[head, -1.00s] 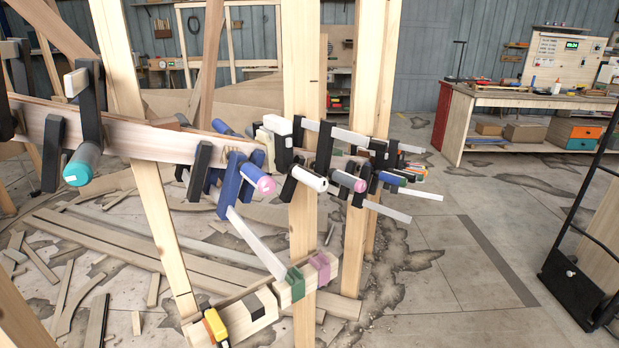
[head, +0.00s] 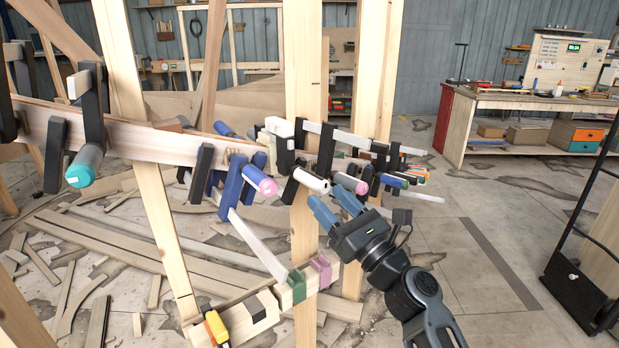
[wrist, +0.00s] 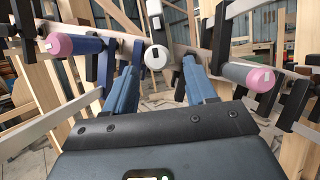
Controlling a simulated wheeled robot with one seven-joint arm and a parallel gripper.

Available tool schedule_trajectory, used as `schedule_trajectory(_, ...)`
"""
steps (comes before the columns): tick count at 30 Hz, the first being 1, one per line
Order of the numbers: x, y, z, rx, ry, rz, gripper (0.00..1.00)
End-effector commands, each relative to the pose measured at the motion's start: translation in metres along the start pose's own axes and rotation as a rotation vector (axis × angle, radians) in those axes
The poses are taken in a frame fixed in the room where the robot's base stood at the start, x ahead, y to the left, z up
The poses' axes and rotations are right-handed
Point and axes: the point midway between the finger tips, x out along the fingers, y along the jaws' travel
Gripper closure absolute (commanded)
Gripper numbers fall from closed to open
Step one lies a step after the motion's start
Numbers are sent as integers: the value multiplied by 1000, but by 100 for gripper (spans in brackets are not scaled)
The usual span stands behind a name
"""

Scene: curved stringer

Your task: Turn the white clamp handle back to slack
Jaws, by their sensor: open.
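The white clamp handle (head: 312,180) is on a black clamp fixed to the curved wooden stringer (head: 165,144), near the middle post. In the wrist view its round white end (wrist: 157,57) faces me, between the two blue fingers and beyond their tips. My gripper (head: 335,201) is open and empty, just below and right of the white handle in the head view. In the wrist view my gripper (wrist: 160,68) points at the handle. I see no contact. The black clamp's body is partly hidden by neighbouring clamps.
A pink-ended blue clamp handle (wrist: 75,45) is close on the left, and a grey handle with a pink end (wrist: 250,76) is close on the right. A wooden post (head: 303,90) stands behind. Open floor (head: 480,240) lies to the right.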

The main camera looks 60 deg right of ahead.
Motion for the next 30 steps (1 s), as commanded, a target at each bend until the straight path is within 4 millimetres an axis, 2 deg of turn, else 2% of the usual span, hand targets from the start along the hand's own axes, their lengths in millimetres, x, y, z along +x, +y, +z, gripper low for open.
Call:
schedule_trajectory(9,49,1,3,-5,0,2,44)
schedule_trajectory(13,63,1,2,-5,1,1,44)
schedule_trajectory(18,70,1,0,-5,3,1,44)
schedule_trajectory(25,70,1,0,-5,3,0,44)
schedule_trajectory(30,70,1,0,-6,2,0,59)
